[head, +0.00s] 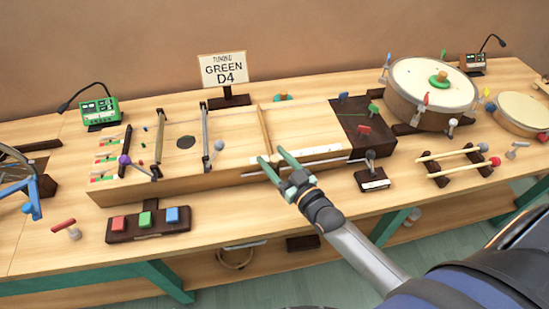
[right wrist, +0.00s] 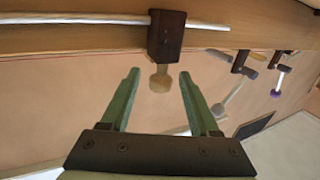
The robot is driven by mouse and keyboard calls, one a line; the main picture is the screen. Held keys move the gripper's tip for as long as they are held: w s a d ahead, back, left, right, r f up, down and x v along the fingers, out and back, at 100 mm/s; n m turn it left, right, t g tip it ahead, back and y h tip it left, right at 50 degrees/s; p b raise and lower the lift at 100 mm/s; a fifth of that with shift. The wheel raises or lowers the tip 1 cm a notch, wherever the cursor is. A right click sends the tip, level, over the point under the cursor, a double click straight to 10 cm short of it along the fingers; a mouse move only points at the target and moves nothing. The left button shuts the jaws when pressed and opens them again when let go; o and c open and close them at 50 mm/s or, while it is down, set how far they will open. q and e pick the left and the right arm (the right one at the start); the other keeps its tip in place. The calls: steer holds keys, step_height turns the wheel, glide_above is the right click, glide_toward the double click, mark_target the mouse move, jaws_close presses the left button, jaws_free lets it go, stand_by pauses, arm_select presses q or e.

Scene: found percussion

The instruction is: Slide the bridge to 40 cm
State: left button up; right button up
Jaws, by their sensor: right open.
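The bridge (head: 264,128) is a slim pale wooden bar lying across the long wooden soundbox (head: 215,178), near its middle. In the right wrist view, a dark block (right wrist: 166,36) sits on a pale rod (right wrist: 75,19) along the box's edge. A tan knob (right wrist: 159,79) sticks out from the block. My right gripper (head: 273,157) is open at the front edge of the box, by the near end of the bridge. In the right wrist view the knob is between the green fingertips (right wrist: 159,76), with a gap on each side. My left gripper is not in view.
A white strip (head: 322,149) lies along the box's front top edge; its marks are too small to read. A lever on a dark block (head: 371,180) stands right of my gripper. Red, green and blue buttons (head: 147,221) lie front left. A sign (head: 223,70) reads GREEN D4.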

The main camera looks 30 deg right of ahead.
steer(key=s+d, duration=0.2)
steer(key=s, duration=1)
steer(key=shift+s, duration=0.2)
steer(key=a+f+g, duration=0.1)
steer(key=g, duration=0.1)
steer(key=a+f+g, duration=0.2)
steer(key=shift+s+f+g, duration=0.15)
steer(key=shift+g, duration=0.25)
steer(key=s+g+h, duration=0.3)
steer(key=s+g, duration=0.6)
steer(key=s, duration=0.3)
steer(key=w+a+f+t+y, duration=0.1)
steer(key=w+a+f+t, duration=0.1)
steer(key=f, duration=0.3)
steer(key=w+a+f+t+y, duration=0.1)
steer(key=a+f+t, duration=0.1)
steer(key=f, duration=0.4)
steer(key=shift+w+f+t+y, duration=0.15)
steer(key=shift+w+t+y, duration=0.2)
steer(key=shift+t, duration=0.25)
